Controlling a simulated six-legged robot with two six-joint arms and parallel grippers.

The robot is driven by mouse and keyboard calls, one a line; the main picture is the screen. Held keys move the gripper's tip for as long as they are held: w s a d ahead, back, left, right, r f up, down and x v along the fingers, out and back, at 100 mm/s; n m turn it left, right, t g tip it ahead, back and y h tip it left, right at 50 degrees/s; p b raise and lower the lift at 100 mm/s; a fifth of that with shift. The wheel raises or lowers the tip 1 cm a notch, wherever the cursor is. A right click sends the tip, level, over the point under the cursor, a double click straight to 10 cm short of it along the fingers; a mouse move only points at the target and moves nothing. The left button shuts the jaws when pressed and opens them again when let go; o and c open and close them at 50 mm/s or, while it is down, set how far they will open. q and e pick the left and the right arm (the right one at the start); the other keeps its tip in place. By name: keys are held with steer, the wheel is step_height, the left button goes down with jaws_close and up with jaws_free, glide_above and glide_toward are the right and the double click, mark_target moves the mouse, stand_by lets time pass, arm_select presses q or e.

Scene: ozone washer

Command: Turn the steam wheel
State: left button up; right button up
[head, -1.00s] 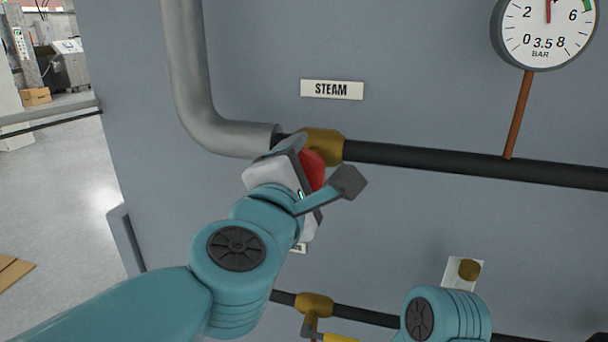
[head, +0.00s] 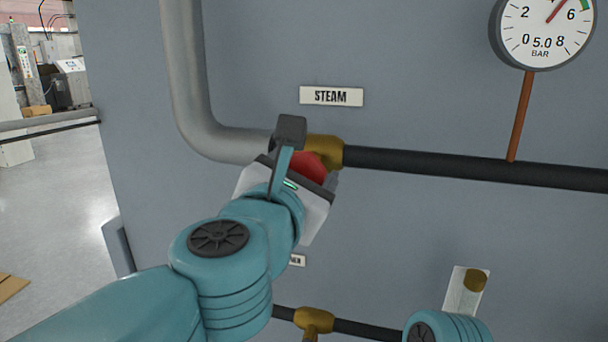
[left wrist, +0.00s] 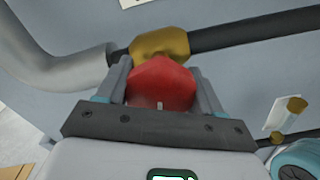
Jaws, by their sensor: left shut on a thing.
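The red steam wheel (head: 309,166) sits at the brass valve body (head: 325,151) on the pipe, below the STEAM label (head: 331,96). My left gripper (left wrist: 160,88) is shut on the red wheel, with one finger on each side of it in the left wrist view. In the head view the left gripper covers much of the wheel. The wheel also shows in the left wrist view (left wrist: 161,84). The gauge (head: 543,32) reads 5.0 BAR. Part of my right arm (head: 447,328) shows at the bottom right, but its gripper is not in view.
A grey elbow pipe (head: 190,110) joins the valve from the left, and a dark pipe (head: 460,165) runs right. A lower brass valve (head: 314,319) and a brass knob on a white plate (head: 463,292) are below. Open floor lies at the left.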

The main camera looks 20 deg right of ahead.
stand_by(0.6)
arm_select(q)
steer(key=o, duration=1)
steer(key=shift+w+f, duration=0.1)
steer(key=shift+o, duration=0.2)
steer(key=v, duration=1.6)
steer(key=shift+a, duration=0.15)
